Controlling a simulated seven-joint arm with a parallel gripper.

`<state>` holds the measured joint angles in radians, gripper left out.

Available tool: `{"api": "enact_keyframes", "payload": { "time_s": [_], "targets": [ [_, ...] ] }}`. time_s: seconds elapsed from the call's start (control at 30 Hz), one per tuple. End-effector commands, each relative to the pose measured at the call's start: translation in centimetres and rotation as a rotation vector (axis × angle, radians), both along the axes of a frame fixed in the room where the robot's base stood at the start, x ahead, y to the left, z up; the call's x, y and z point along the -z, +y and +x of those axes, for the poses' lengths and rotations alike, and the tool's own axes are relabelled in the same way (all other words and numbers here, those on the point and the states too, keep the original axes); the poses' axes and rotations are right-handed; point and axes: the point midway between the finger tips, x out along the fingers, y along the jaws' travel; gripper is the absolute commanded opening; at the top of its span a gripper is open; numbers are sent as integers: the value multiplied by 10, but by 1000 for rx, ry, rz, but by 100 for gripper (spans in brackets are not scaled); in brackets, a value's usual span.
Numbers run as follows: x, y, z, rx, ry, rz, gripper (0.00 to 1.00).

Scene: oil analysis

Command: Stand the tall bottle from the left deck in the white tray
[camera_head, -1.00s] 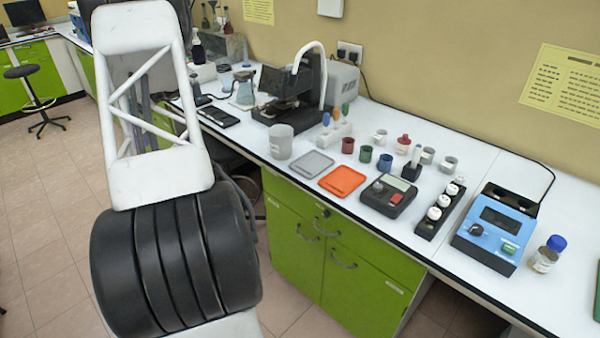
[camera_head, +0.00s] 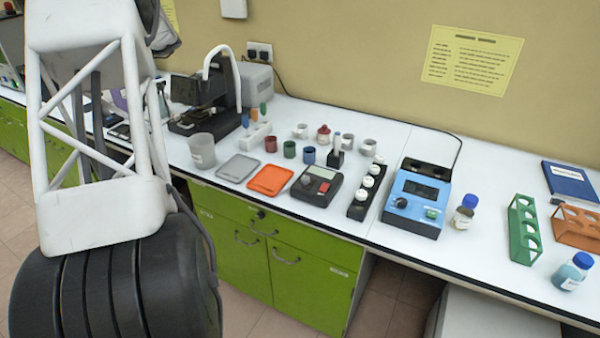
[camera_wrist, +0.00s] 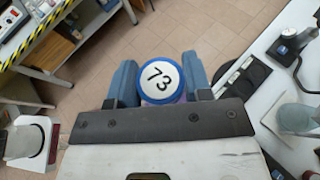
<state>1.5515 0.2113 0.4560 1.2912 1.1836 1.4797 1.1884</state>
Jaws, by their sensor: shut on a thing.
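In the wrist view, my gripper (camera_wrist: 160,84) is shut on a bottle (camera_wrist: 161,76), with one blue-grey finger on each side. The bottle has a blue-rimmed white cap marked 73, seen from above. A little purple shows below the cap; the rest of its body is hidden, so its height cannot be told. Floor tiles show beyond it. In the head view my arm covers the left side, and I cannot make out the held bottle there. No tray that is clearly white shows; a light grey flat tray (camera_head: 238,167) lies on the bench.
An orange tray (camera_head: 270,180), a scale (camera_head: 316,186), a blue instrument (camera_head: 417,198) and a green rack (camera_head: 523,230) stand along the white bench. In the wrist view, a bench with a glass flask (camera_wrist: 296,118) is close on the right.

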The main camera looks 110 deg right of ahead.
Motion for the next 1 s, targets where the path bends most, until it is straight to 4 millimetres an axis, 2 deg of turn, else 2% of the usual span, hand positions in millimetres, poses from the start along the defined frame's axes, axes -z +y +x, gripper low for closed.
{"api": "enact_keyframes", "payload": {
  "time_s": [0.03,0.1,0.37,0.7,0.87,1.0],
  "targets": [
    [-10,-1,-17,15,0,-3,0],
    [-20,-3,-39,35,0,-2,0],
    [-58,-2,-119,105,0,-2,0],
    [-100,10,-221,204,1,0,0],
    [-102,17,-269,261,0,1,0],
    [-86,23,-311,319,-1,2,0]
  ]
}}
